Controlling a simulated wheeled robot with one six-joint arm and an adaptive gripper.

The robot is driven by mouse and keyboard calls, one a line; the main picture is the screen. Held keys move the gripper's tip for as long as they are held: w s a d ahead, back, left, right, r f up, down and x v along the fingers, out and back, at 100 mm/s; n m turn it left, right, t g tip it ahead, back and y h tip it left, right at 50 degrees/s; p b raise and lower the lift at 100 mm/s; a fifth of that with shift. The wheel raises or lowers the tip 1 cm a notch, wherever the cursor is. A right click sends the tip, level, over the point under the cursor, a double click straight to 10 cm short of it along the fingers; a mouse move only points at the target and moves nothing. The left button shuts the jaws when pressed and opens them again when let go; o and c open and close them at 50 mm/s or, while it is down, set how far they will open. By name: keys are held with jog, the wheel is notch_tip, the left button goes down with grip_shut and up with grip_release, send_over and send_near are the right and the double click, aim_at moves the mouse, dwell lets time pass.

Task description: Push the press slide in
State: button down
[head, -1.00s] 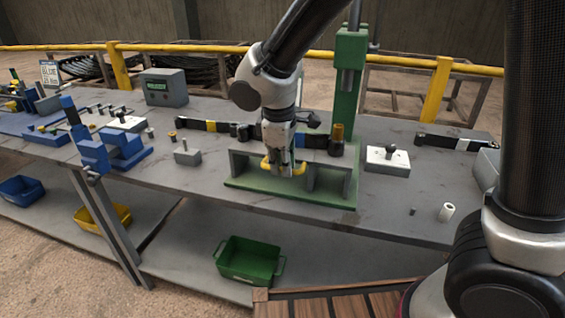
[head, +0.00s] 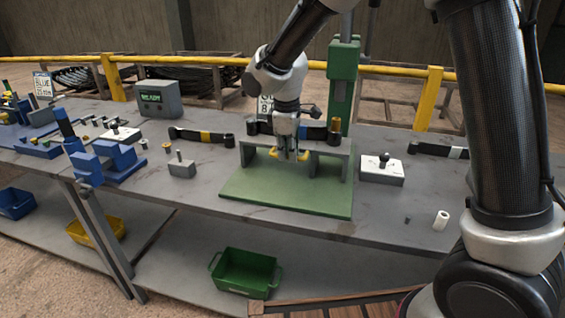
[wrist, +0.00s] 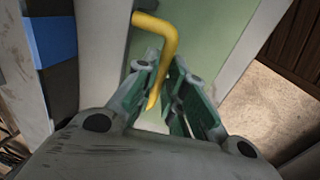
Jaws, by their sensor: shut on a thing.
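The press slide (head: 330,147) is a grey bridge-shaped piece with a yellow handle (head: 275,154) on its front. It stands at the back of the green base plate (head: 285,190), close to the green press column (head: 343,85). The plate's front part is bare. My gripper (head: 291,156) is shut on the yellow handle. In the wrist view, the yellow handle (wrist: 168,40) passes between my gripper's fingers (wrist: 166,78). A dark bar with a blue band (head: 314,132) lies across the slide's top, partly hidden by my gripper.
A green-grey box (head: 158,98) has a screen reading READY. A blue fixture (head: 105,160) stands left, and a white block (head: 382,169) stands right of the press. A small grey block (head: 181,168) is left of the plate. The table's front edge is clear before the plate.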

jog(key=w, duration=0.1)
jog(key=w+d, duration=0.1)
jog(key=w, duration=0.1)
jog(key=w+d, duration=0.1)
jog(key=w, duration=0.1)
jog(key=shift+w, duration=0.15)
jog(key=shift+w+r, duration=0.1)
jog(key=shift+w, duration=0.05)
jog(key=c, duration=1.5)
grip_release()
jog(key=shift+w+d, duration=0.1)
jog(key=shift+w, duration=0.05)
jog(key=shift+r, duration=0.1)
jog(key=r, duration=0.3)
jog(key=s+r, duration=0.1)
jog(key=r, duration=0.3)
jog(key=s+r, duration=0.1)
jog(key=r, duration=0.3)
jog(key=shift+s+a+r, duration=0.1)
jog(key=shift+a+r, duration=0.15)
jog(key=shift+a, duration=0.15)
